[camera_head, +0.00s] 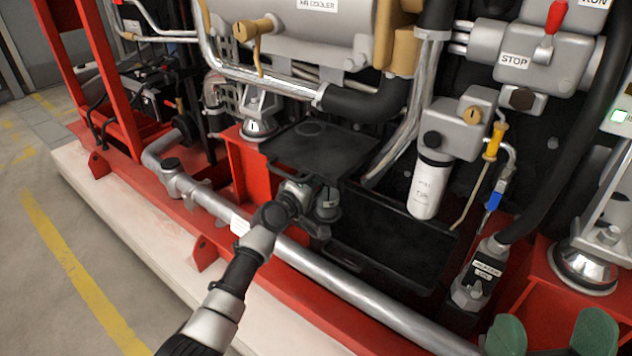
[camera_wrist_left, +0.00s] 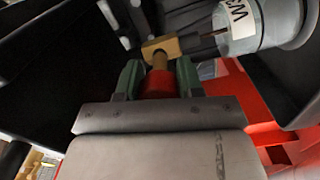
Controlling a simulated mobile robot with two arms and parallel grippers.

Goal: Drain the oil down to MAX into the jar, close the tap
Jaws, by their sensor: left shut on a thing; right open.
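My left arm reaches in to the middle of the head view, and its gripper (camera_head: 295,192) is under the front edge of a black plate. In the left wrist view its green fingers (camera_wrist_left: 159,78) are shut on a red tap handle (camera_wrist_left: 160,85) with a brass stem and block. A pale grey-green cylinder (camera_wrist_left: 265,25) with a partly cut-off label is just beyond the tap. A small grey cylinder (camera_head: 328,204) shows beside the gripper in the head view. I cannot make out the oil level. My right gripper (camera_head: 551,329) is open and empty at the lower right.
The black plate (camera_head: 318,128) overhangs the left gripper. A dark open tray (camera_head: 395,275) lies below and to the right. A silver pipe (camera_head: 345,291) runs along the front. A white filter (camera_head: 428,187) and a yellow-and-blue-handled valve (camera_head: 494,143) stand on the right.

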